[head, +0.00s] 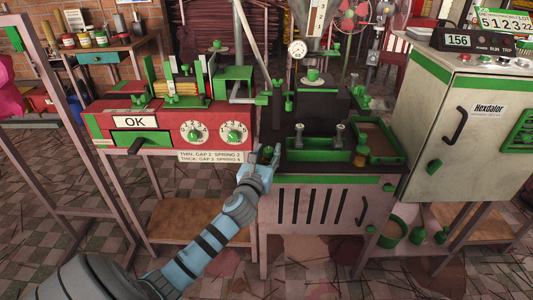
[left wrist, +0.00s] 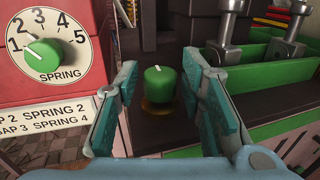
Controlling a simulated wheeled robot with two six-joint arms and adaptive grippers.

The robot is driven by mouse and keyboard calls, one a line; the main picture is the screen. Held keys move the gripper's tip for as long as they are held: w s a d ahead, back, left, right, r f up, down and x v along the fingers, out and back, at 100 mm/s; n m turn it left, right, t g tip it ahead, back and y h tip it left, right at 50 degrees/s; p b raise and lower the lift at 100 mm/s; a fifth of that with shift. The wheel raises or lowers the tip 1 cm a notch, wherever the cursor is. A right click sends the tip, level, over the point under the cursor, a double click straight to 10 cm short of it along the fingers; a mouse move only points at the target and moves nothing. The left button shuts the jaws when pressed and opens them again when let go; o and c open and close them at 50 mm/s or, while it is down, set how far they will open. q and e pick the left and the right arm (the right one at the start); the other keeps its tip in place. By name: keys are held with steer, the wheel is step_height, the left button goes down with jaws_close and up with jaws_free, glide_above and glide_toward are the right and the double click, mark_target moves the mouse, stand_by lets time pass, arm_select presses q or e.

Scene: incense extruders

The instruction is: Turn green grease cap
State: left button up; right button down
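The green grease cap (left wrist: 160,84) is a short green cylinder with a white mark on top, on a brass base, at the middle of the left wrist view. My left gripper (left wrist: 158,76) is open, with one teal finger on each side of the cap and a visible gap on both sides. The cap stands beyond or between the fingertips; the exact depth is hard to tell. In the head view my left gripper (head: 267,154) is at the left front of the dark machine (head: 293,105) and largely hides the cap. My right gripper is not in view.
The red box (head: 167,128) with the OK display and two dials stands left of the gripper. The SPRING dial (left wrist: 42,52) is close by in the left wrist view. A green tray (head: 320,156) with metal posts lies to the right. A cream cabinet (head: 470,125) stands far right.

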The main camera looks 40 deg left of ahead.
arm_select(q)
steer(key=shift+a, duration=0.1)
jaws_close()
